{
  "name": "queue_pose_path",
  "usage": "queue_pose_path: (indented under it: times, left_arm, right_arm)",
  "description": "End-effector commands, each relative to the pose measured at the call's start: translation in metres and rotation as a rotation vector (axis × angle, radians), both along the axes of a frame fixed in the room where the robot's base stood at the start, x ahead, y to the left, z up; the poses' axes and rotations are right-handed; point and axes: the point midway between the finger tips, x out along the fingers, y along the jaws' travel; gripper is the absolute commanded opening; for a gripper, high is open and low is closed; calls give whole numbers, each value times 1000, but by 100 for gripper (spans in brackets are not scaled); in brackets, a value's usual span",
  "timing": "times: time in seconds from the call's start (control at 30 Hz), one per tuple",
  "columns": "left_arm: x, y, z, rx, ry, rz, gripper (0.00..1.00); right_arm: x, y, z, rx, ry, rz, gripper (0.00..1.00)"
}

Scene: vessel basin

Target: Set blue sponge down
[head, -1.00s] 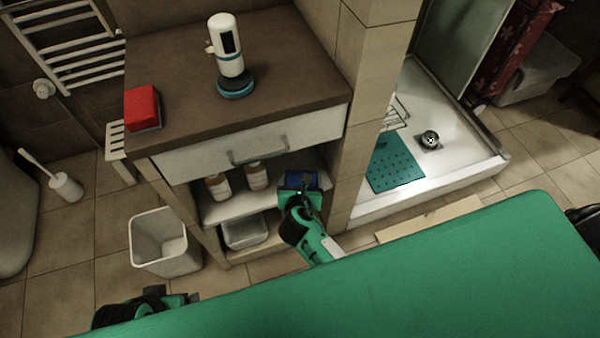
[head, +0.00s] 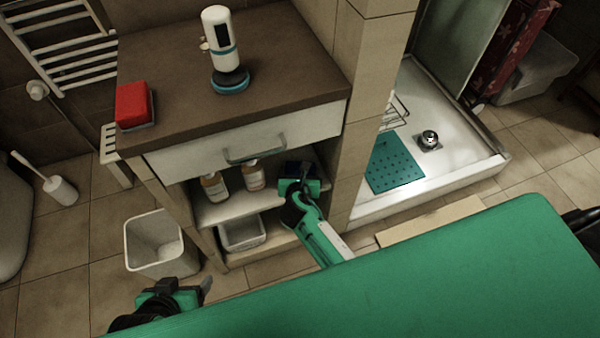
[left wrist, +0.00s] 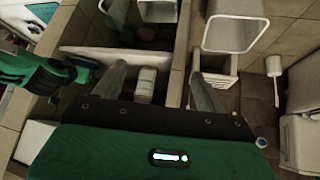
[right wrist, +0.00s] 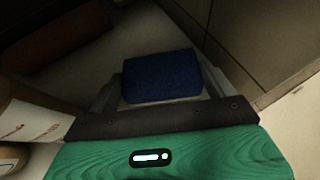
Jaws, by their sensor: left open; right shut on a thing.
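The blue sponge (right wrist: 160,77) is between the fingers of my right gripper (right wrist: 160,92), which is shut on it. In the head view the sponge (head: 297,168) is a dark shape inside the cabinet's open upper shelf (head: 232,208), under the drawer. My right gripper (head: 300,184) reaches into the right part of that shelf. I cannot tell whether the sponge touches the shelf board. My left gripper (head: 188,287) is open and empty, low in front of the cabinet; its spread fingers show in the left wrist view (left wrist: 160,88).
Two bottles (head: 214,187) (head: 253,175) stand on the shelf left of my right gripper. A clear bin (head: 242,233) sits below. A waste bin (head: 158,245) stands left of the cabinet.

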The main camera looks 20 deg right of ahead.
Motion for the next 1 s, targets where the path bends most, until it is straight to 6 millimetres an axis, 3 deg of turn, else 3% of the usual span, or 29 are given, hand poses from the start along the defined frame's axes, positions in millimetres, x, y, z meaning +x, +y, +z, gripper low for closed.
queue_pose_path:
  times: [0.23, 0.27, 0.3, 0.67, 1.0]
  left_arm:
    - [0, 0, 0, 0, 1, 0, 73]
    - [0, 0, 0, 0, 0, 0, 73]
    - [0, 0, 0, 0, 0, 0, 73]
    - [-1, 1, 2, 3, 7, 2, 73]
    - [-24, 32, 14, 86, 190, 45, 73]
  right_arm:
    - [0, 0, -3, 0, 0, 0, 64]
    - [0, 0, -2, 1, 0, 0, 91]
    - [0, 0, -2, 1, 0, 0, 99]
    - [-4, 2, 3, 0, 0, 1, 100]
    - [-53, 20, 33, 2, 1, 0, 100]
